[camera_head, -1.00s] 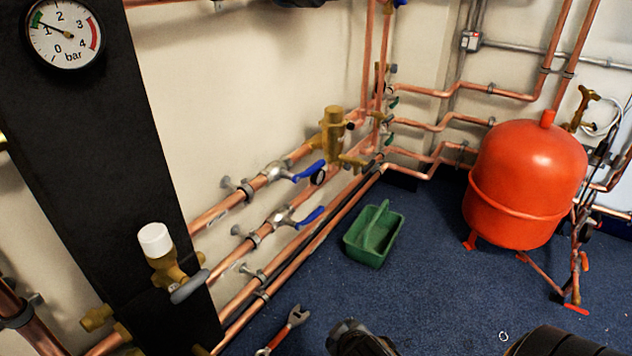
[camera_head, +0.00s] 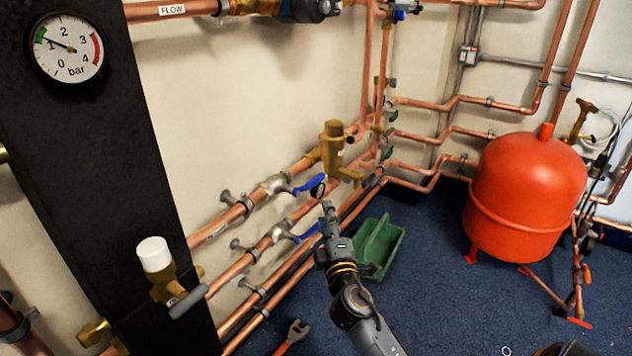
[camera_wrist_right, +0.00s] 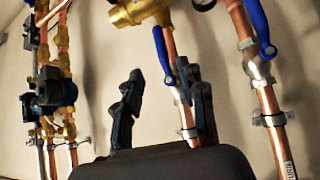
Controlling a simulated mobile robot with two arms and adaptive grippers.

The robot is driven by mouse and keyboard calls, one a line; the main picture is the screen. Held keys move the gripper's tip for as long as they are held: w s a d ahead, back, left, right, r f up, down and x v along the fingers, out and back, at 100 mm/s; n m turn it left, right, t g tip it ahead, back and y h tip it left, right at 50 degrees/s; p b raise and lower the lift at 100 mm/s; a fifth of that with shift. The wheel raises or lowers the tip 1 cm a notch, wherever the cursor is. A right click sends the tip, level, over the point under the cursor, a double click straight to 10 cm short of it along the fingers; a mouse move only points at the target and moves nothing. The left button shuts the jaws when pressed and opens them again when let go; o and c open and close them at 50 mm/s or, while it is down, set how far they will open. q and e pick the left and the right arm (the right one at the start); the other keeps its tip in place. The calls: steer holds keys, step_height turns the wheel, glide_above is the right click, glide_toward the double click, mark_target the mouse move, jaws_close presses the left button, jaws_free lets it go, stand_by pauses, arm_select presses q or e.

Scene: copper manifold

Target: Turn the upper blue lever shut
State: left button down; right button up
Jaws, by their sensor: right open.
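The upper blue lever (camera_head: 309,184) sits on a silver valve on the upper copper pipe, roughly along the pipe. The lower blue lever (camera_head: 307,233) is on the pipe below. My right gripper (camera_head: 328,210) is in front of the pipes, right of the levers in the head view, its tip covering part of the background near them. In the wrist view its two fingers (camera_wrist_right: 162,80) are spread and empty. There a blue lever (camera_wrist_right: 163,55), seemingly the upper one, shows between and beyond the fingertips; another blue lever (camera_wrist_right: 257,25) is right. My left gripper is not in view.
A brass fitting (camera_head: 333,148) stands on the upper pipe beyond the lever. A green tray (camera_head: 383,245) is on the blue floor, partly behind my right arm. A red tank (camera_head: 527,190) stands right. A black column with a gauge (camera_head: 68,47) is left.

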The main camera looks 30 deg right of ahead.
mark_target(316, 181)
steer(key=b+x, duration=0.2)
steer(key=x, duration=1.1)
steer(key=shift+w+d+r+b, duration=0.1)
steer(key=shift+w+d+b, duration=0.1)
steer(key=shift+b, duration=0.15)
jaws_close()
